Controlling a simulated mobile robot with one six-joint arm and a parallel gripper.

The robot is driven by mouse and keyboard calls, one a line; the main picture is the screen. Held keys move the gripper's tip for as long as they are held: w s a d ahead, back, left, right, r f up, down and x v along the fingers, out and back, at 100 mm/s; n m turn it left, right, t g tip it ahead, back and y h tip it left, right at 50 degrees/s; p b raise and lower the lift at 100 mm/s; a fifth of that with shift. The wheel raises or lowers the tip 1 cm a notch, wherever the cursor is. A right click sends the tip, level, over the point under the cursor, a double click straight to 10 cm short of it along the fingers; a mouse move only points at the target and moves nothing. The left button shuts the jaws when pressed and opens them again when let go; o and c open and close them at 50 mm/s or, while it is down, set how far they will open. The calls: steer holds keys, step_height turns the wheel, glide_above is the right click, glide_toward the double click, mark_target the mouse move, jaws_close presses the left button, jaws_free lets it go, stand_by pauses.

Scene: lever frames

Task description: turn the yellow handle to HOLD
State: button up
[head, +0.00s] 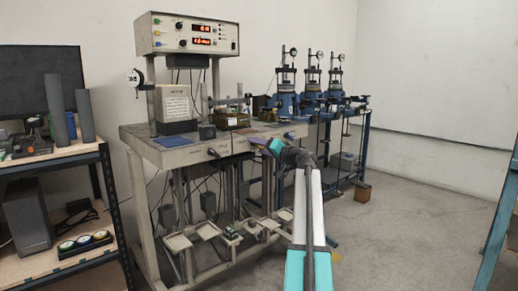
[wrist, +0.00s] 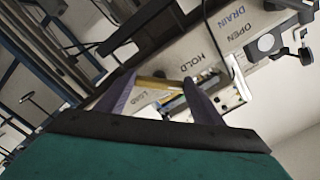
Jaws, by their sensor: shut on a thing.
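In the wrist view the yellow handle (wrist: 160,84) lies between the two purple fingers of my gripper (wrist: 159,80), which is shut on it. The printed word HOLD (wrist: 206,72) is just beyond the handle, near the right finger. The word LOAD (wrist: 147,98) is on the near side of the handle, between the fingers. Which mark the handle points at cannot be told. In the head view my gripper (head: 275,147) is at the front edge of the grey bench (head: 185,154); my arm hides the handle there.
The words OPEN (wrist: 238,32) and DRAIN (wrist: 228,17) are farther along the same panel. A dark lever (wrist: 126,34) stands out beyond my left finger. Blue test stands (head: 285,103) are behind the bench to the right.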

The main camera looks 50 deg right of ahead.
steer(key=o, duration=1)
steer(key=shift+o, duration=0.2)
steer(key=shift+s, duration=0.1)
steer(key=s+a+p, duration=0.1)
steer(key=s+p, duration=0.2)
steer(key=s, duration=1)
steer(key=shift+s, duration=0.3)
